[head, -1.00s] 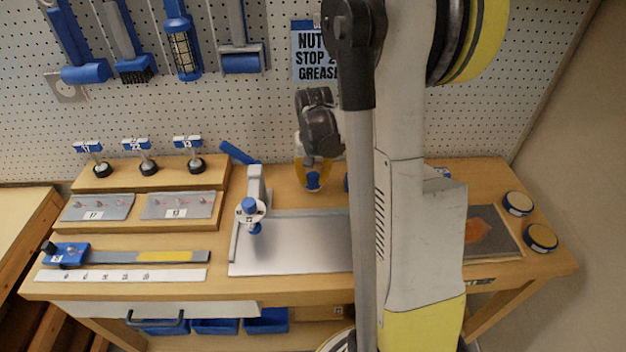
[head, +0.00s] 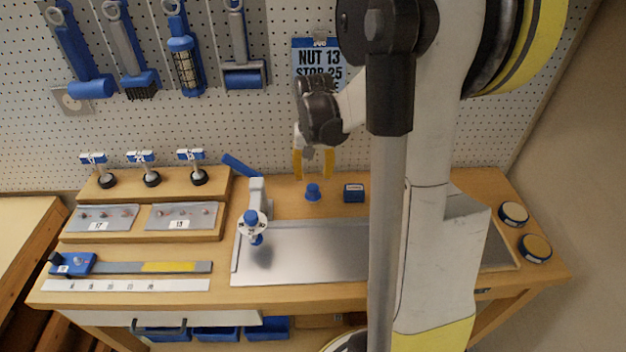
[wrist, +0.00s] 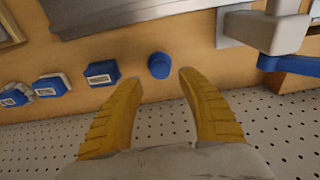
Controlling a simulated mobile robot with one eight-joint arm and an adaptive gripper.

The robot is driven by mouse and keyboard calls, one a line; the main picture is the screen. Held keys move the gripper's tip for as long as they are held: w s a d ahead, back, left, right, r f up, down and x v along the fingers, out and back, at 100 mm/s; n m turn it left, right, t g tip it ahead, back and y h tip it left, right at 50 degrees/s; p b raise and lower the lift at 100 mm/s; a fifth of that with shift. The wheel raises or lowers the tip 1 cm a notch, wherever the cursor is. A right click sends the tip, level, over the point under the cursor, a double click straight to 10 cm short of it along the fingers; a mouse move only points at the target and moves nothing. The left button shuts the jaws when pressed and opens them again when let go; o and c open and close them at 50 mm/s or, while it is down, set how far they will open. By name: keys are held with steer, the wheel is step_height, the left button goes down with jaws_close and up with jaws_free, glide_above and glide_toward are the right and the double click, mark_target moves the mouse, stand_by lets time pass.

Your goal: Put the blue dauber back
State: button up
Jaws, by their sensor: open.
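The blue dauber (head: 313,191) appears to be a small round blue piece standing on the wooden bench, behind the metal plate. It also shows in the wrist view (wrist: 160,66), just past the fingertips and roughly centred between them. My gripper (head: 314,176) has yellow fingers, pointing down above the dauber. In the wrist view my gripper (wrist: 157,80) is spread wide with nothing between the fingers. The dauber looks apart from both fingers. Its lower part is hard to make out.
A blue labelled block (head: 354,193) stands right of the dauber; the wrist view shows several in a row (wrist: 101,74). Two round tins (head: 535,247) sit far right. A pegboard (head: 420,160) backs the bench.

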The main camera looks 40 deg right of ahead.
mark_target(313, 191)
steer(key=s+a+r+n+t+p, duration=0.1)
steer(key=s+a+r+n+t, duration=0.3)
steer(key=a+r, duration=0.9)
steer(key=s+a+n+t, duration=0.2)
steer(key=s+a+n, duration=0.1)
steer(key=s+a, duration=0.4)
steer(key=a, duration=0.3)
steer(key=shift+s+y, duration=0.35)
steer(key=shift+y, duration=0.05)
